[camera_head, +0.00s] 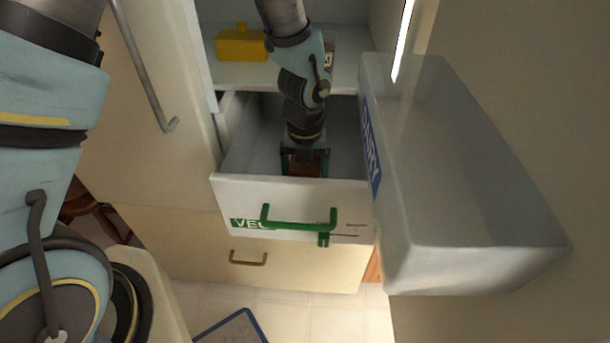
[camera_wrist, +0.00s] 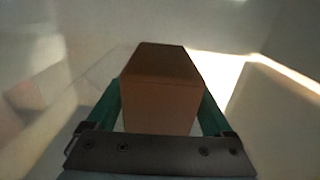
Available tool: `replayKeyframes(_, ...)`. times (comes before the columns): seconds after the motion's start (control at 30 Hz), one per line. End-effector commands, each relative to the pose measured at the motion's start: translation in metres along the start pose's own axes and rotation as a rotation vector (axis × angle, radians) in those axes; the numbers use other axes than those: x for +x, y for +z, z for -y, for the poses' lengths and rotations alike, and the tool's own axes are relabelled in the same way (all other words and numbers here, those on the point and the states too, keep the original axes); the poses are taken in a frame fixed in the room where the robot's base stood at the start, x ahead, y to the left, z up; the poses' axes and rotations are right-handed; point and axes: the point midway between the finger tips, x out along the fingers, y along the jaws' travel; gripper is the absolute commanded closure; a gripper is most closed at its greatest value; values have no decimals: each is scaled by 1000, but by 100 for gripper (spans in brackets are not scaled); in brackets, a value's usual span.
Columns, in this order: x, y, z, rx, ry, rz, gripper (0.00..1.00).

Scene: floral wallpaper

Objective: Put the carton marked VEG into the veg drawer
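The veg drawer (camera_head: 290,190) is pulled out, with green VEG lettering and a green handle on its white front. My gripper (camera_head: 303,165) reaches down inside it, behind the front panel. In the wrist view my gripper (camera_wrist: 160,108) has green fingers along both sides of a plain brown carton (camera_wrist: 160,85) and appears shut on it. The carton (camera_head: 302,168) is mostly hidden in the head view. No marking shows on it, and I cannot tell whether it touches the drawer floor.
A yellow block-like item (camera_head: 241,44) sits on the shelf (camera_head: 345,78) above. A closed lower drawer with a brown handle (camera_head: 248,259) is below. A blue-edged mat (camera_head: 232,328) lies on the floor.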

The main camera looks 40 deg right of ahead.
Motion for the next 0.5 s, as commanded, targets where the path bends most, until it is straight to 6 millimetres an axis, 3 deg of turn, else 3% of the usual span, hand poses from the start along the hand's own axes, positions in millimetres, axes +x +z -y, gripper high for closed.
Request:
replayKeyframes(0.1, 0, 0, 0, 0, 0, 0, 0)
replayKeyframes(0.37, -2, 0, 0, 1, 0, 0, 0)
replayKeyframes(0.5, -14, 1, 0, -1, -1, 2, 0)
